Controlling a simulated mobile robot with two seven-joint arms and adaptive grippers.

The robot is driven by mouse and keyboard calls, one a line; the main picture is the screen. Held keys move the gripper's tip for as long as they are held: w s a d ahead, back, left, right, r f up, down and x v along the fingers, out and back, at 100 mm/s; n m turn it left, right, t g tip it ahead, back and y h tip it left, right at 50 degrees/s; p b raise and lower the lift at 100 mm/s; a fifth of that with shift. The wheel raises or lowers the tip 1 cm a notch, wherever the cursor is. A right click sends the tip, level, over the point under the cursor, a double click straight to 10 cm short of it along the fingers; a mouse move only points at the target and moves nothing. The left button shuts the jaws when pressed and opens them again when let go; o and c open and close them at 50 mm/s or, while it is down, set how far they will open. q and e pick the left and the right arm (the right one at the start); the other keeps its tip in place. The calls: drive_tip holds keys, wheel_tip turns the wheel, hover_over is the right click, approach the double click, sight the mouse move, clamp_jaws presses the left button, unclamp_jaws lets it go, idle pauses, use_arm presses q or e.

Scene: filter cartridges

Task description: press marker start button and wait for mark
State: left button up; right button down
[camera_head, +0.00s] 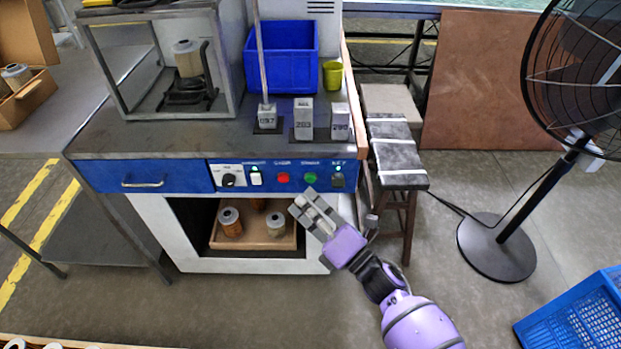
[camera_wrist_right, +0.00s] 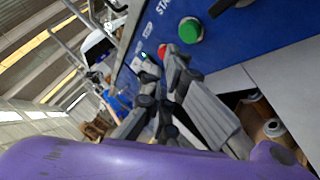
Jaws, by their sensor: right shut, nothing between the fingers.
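The blue control panel (camera_head: 200,176) runs along the front of the workbench. My right gripper (camera_head: 303,203) is shut and empty, just below and in front of the green button. In the right wrist view the green button (camera_wrist_right: 190,30) lies beyond the shut fingers (camera_wrist_right: 174,62); the red button (camera_wrist_right: 163,50) is partly behind them. I cannot tell any contact. A filter cartridge (camera_head: 187,58) stands in the framed marker chamber (camera_head: 222,95) above. My left gripper is out of view.
Numbered metal blocks (camera_head: 303,115), a blue bin (camera_head: 282,58) and a yellow-green cup (camera_head: 333,74) stand on the bench. A tray (camera_head: 255,241) with several cartridges sits in the cabinet below. A stool (camera_head: 398,165) and a fan (camera_head: 497,245) stand at right.

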drive_tip(key=s+p, duration=0.1)
drive_tip(key=s, duration=0.3)
idle(0.8)
